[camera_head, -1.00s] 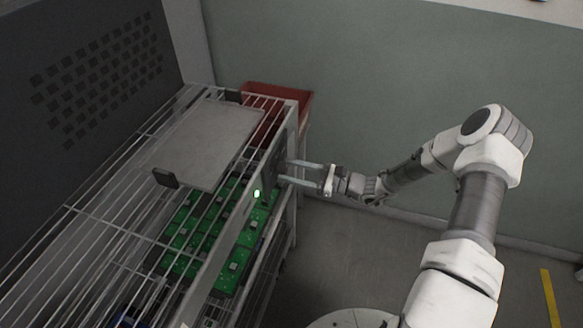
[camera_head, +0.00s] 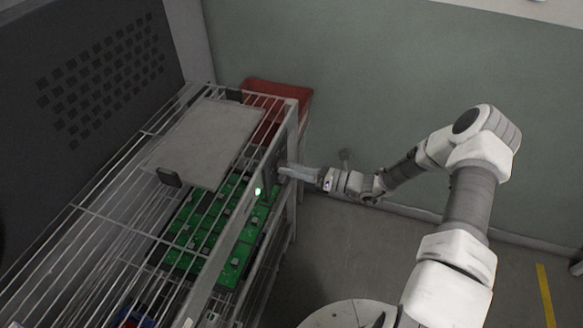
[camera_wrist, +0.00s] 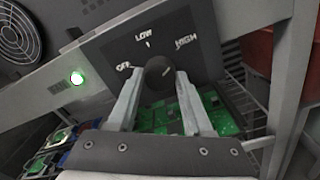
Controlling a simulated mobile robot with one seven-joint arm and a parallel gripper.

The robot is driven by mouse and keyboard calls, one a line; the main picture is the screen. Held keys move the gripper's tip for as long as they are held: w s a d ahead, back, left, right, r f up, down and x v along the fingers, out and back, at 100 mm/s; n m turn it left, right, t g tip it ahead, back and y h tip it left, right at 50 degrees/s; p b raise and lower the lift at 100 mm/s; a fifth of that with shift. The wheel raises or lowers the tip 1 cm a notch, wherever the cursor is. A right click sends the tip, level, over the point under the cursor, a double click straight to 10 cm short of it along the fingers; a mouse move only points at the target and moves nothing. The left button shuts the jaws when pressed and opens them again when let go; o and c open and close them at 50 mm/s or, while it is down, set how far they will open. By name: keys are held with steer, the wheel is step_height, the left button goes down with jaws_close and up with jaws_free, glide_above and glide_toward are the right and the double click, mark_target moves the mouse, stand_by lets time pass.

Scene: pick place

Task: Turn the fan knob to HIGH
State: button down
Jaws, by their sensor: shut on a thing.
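The fan knob (camera_wrist: 157,84) is dark and round, on a dark panel (camera_wrist: 205,48) at the end of the rack. The panel reads OFF at left, LOW at top and HIGH at upper right. A small light mark shows on the knob's upper right part, toward the HIGH side; its exact setting is hard to tell. My gripper (camera_head: 283,171) reaches the panel from the right in the head view. In the wrist view its two fingers hold the knob from left and right. The knob's lower part is partly hidden by the fingers.
A green indicator light (camera_wrist: 77,78) glows left of the panel. A wire rack (camera_head: 110,215) holds a grey plate (camera_head: 205,140) above green circuit boards (camera_head: 205,235). A red bin (camera_head: 290,93) stands behind. A fan grille (camera_wrist: 18,38) is at upper left. Floor at right is open.

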stand_by(0.4)
steer(key=shift+c, duration=1.6)
jaws_free()
steer(key=v, duration=1.7)
steer(key=shift+d+b, duration=0.25)
steer(key=shift+b, duration=0.05)
steer(key=shift+s, duration=0.15)
